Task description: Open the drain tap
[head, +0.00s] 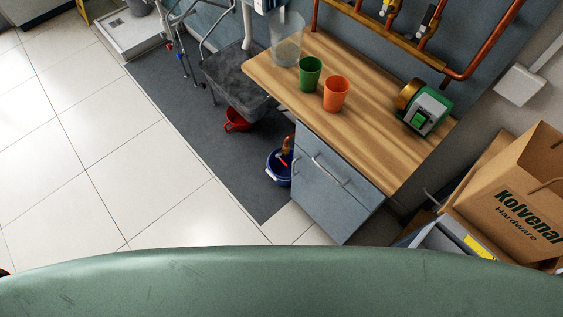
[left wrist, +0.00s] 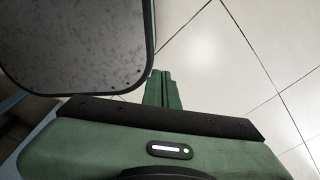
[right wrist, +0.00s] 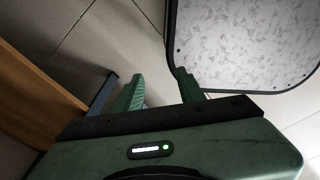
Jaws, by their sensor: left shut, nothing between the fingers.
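I cannot clearly pick out the drain tap. In the head view a small brass-coloured piece with a red part (head: 285,151) shows at the blue bucket (head: 276,172), beside the grey cabinet; it is too small to tell whether it is a tap or how it is set. Small valves (head: 425,22) sit on the copper pipes (head: 400,38) above the bench. Neither gripper shows in the head view. In the left wrist view my left gripper (left wrist: 164,75) has its fingers together and is empty, over pale floor tiles. In the right wrist view my right gripper (right wrist: 158,82) has its fingers apart and empty.
A wooden bench (head: 302,105) carries a clear container (head: 287,40), green cup (head: 310,73), orange cup (head: 336,94) and green-black pump (head: 425,110). A grey tub (head: 238,78) and red vessel (head: 236,121) are left. Cardboard boxes (head: 520,190) stand right. Tiled floor (head: 90,150) is open at left.

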